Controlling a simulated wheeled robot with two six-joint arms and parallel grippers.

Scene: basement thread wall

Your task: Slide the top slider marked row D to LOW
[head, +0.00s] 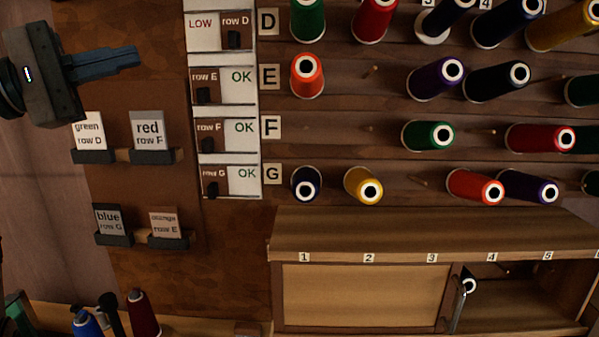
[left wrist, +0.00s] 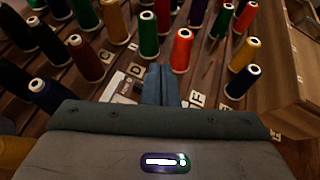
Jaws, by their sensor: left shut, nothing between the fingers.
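The top slider marked row D (head: 236,34) is a brown plate with a dark knob, at the top of the white slider strip in the head view. Its plate sits at the right end of its track, and the word LOW shows uncovered to its left. My left gripper (head: 137,57) is shut and empty, to the left of the slider and apart from it in the picture. In the left wrist view the shut fingers (left wrist: 161,84) point at the thread wall and hide part of the strip. My right gripper is not in view.
Sliders row E (head: 205,77), row F (head: 210,128) and row G (head: 214,178) sit left, each showing OK. Thread spools on pegs, such as a green one (head: 307,20), stand right of the strip. Card holders (head: 153,157) are below my gripper. Bare board lies between gripper and strip.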

